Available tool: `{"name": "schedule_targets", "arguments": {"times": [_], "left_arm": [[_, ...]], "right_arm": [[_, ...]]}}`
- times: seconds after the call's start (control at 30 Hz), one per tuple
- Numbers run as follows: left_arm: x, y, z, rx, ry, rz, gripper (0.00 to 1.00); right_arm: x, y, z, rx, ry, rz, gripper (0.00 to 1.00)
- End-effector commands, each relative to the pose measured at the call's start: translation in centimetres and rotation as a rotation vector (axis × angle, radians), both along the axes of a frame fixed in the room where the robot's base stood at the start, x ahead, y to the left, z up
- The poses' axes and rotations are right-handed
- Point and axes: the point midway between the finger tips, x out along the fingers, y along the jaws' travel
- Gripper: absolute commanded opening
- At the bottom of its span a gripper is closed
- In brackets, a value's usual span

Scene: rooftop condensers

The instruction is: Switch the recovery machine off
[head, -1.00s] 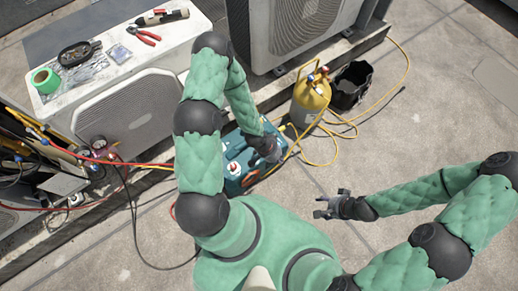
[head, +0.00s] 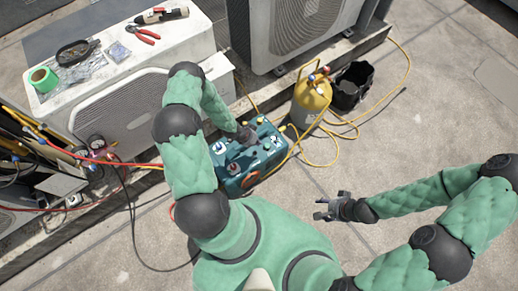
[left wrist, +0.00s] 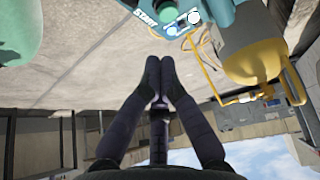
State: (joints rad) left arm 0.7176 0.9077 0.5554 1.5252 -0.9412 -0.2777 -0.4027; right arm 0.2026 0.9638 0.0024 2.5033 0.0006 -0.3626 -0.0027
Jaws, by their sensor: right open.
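The recovery machine (head: 232,181) is a teal box on the roof floor with knobs, gauges and hoses on its top. My left gripper (head: 247,136) is over the machine's far part in the head view; whether it touches is unclear. In the left wrist view its fingers (left wrist: 160,62) are together with nothing between them. Part of the teal panel (left wrist: 208,8) shows at the top edge there, with a "START" label, a green round button and a blue-and-white switch-like part, apart from the fingertips in the picture. My right gripper (head: 326,208) is open and empty, over bare floor.
White condenser units (head: 130,112) stand behind and left, tools on top. Red and black hoses run left. Floor at right is clear.

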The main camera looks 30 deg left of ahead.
Motion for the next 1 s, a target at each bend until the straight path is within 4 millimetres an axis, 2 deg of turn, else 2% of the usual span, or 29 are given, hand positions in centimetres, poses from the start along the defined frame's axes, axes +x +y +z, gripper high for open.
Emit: {"name": "schedule_targets", "arguments": {"times": [0.27, 0.9, 1.0], "left_arm": [[0.3, -0.3, -0.8, -0.001, 0.001, 0.000, 0.00], [3.7, -2.9, -9.0, -0.001, 0.001, 0.000, 0.00], [3.0, -2.2, -8.8, 0.000, 0.001, 0.005, 0.00]], "right_arm": [[0.0, 0.0, -0.4, 0.000, 0.000, 0.000, 0.56], [0.0, 0.0, -4.7, 0.000, 0.000, 0.000, 0.56], [0.0, 0.0, -4.9, 0.000, 0.000, 0.000, 0.56]]}}
